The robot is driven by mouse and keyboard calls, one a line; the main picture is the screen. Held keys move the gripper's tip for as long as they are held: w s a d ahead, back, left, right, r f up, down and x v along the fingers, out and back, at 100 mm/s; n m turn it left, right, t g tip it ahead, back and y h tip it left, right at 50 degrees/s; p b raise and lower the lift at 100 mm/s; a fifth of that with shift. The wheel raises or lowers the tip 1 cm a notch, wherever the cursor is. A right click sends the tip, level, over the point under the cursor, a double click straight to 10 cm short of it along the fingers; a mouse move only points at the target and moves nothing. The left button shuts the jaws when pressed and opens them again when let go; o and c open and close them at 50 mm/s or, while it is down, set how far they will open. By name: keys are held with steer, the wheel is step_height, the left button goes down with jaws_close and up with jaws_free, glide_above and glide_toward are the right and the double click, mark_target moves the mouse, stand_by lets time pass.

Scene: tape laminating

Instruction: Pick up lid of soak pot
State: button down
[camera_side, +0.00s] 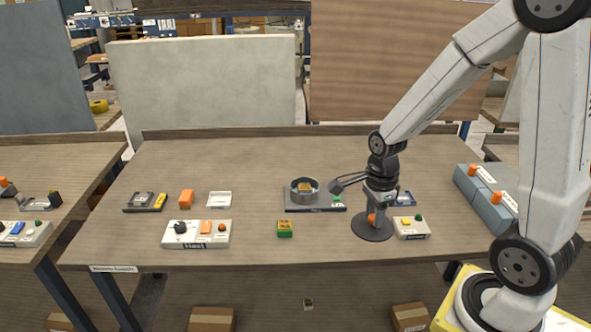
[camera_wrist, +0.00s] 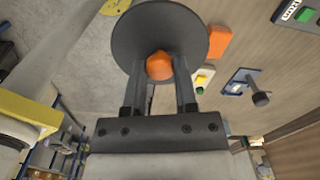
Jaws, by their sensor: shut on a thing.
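The lid is a dark round disc (camera_side: 361,231) with an orange knob (camera_side: 371,218), at the right of the table's front half in the side view. My gripper (camera_side: 373,213) points down and is shut on the knob. In the wrist view, the orange knob (camera_wrist: 160,66) sits between the two fingers, and the dark disc (camera_wrist: 160,22) spreads out beyond them. I cannot tell if the disc touches the table or hangs just above it. The round metal pot (camera_side: 304,185) stands uncovered on a dark base at the table's middle, with a yellowish thing inside.
A white box with yellow and green buttons (camera_side: 411,228) is close to the lid's right.

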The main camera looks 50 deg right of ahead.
steer(key=shift+s+r, duration=0.1)
steer(key=shift+s, duration=0.15)
steer(key=shift+w, duration=0.1)
stand_by(0.5)
steer(key=w+d, duration=0.4)
steer(key=w, duration=1)
steer(key=w+d, duration=0.5)
steer(key=w, duration=0.9)
steer(key=shift+w, duration=0.2)
steer(key=shift+d, duration=0.1)
steer(key=shift+f, duration=0.3)
steer(key=shift+f, duration=3)
steer(key=shift+f, duration=0.2)
